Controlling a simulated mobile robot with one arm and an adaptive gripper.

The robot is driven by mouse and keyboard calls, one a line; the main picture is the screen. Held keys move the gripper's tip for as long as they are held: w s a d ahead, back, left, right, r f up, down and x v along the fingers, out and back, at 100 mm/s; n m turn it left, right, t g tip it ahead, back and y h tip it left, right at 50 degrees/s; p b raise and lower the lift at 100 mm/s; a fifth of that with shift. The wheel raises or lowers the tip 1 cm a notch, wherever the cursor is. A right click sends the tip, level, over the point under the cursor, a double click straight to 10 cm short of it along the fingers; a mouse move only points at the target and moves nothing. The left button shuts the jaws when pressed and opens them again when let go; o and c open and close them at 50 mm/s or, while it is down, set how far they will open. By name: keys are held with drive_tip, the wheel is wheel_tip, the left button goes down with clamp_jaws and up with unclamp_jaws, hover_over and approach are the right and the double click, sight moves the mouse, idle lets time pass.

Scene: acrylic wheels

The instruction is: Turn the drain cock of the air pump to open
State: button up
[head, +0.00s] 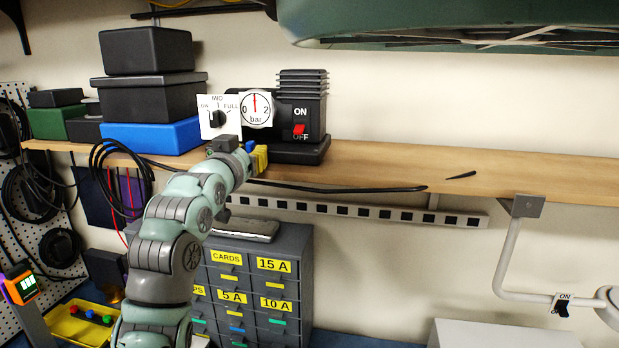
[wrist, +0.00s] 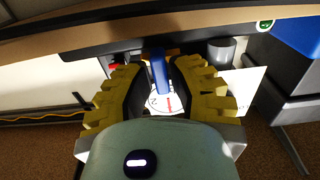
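The black air pump (head: 312,110) stands on the wooden shelf, with a round bar gauge (head: 256,108) whose red needle points up, a white dial plate with LOW, MID and FULL marks (head: 219,117), and a red ON/OFF switch (head: 299,129). My gripper (head: 260,158) is at the pump's lower front, below the gauge. In the wrist view a blue lever (wrist: 160,72), apparently the drain cock, lies between my yellow-backed fingers. The fingers look parted, with narrow gaps beside the lever. The gauge face (wrist: 168,103) shows behind, partly covered. The lever's base is hidden.
Stacked black boxes (head: 150,90) and a blue box (head: 150,134) stand left of the pump. A black cable (head: 340,187) runs along the shelf's front edge. The shelf to the right (head: 480,177) is mostly clear. A drawer cabinet (head: 262,275) stands below.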

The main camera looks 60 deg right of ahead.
clamp_jaws()
drive_tip(key=n, duration=0.4)
drive_tip(key=shift+n, duration=0.4)
drive_tip(key=shift+f, duration=0.1)
drive_tip(key=n+p, duration=0.1)
drive_tip(key=n, duration=0.3)
drive_tip(key=shift+n, duration=0.3)
